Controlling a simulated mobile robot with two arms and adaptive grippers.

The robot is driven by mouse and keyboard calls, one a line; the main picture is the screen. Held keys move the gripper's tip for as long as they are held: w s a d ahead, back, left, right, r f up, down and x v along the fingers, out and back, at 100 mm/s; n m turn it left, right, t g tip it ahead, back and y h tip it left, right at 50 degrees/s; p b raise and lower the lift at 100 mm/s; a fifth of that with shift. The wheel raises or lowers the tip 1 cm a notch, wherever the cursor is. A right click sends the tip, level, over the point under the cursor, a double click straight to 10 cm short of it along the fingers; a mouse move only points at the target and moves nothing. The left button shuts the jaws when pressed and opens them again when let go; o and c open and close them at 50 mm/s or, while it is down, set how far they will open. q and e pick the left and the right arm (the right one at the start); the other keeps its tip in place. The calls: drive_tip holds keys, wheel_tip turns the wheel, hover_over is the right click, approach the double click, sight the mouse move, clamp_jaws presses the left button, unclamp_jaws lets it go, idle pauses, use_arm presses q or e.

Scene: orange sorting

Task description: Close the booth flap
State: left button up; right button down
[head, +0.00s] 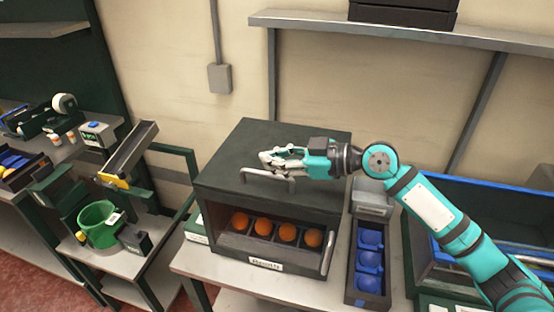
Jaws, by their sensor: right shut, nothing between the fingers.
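The dark booth (205,205), with a label reading "Booth" on its front, stands on a light table. Its front is open and several oranges (286,233) sit in a row of compartments inside. A grey bar handle (268,184) shows at the upper front edge of the booth; whether the flap lies flat along the top is hard to tell. My right gripper (266,162) is shut and empty, over the booth's top just behind the handle, pointing left. I cannot tell whether it touches the handle. My left gripper is out of view.
A dark tray of blue items (369,262) stands right of the booth, with a large blue bin (500,215) beyond it under my right arm. A green bucket (98,224) and an inclined chute (130,150) stand left. A shelf (400,30) runs along the wall above.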

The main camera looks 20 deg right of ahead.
use_arm(q)
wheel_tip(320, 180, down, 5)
drive_tip(key=b, duration=0.5)
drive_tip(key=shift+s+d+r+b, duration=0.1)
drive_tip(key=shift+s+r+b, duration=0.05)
drive_tip(key=shift+b, duration=0.15)
use_arm(e)
drive_tip(key=r+v, duration=0.1)
drive_tip(key=v, duration=0.9)
drive_tip(key=shift+s+r, duration=0.25)
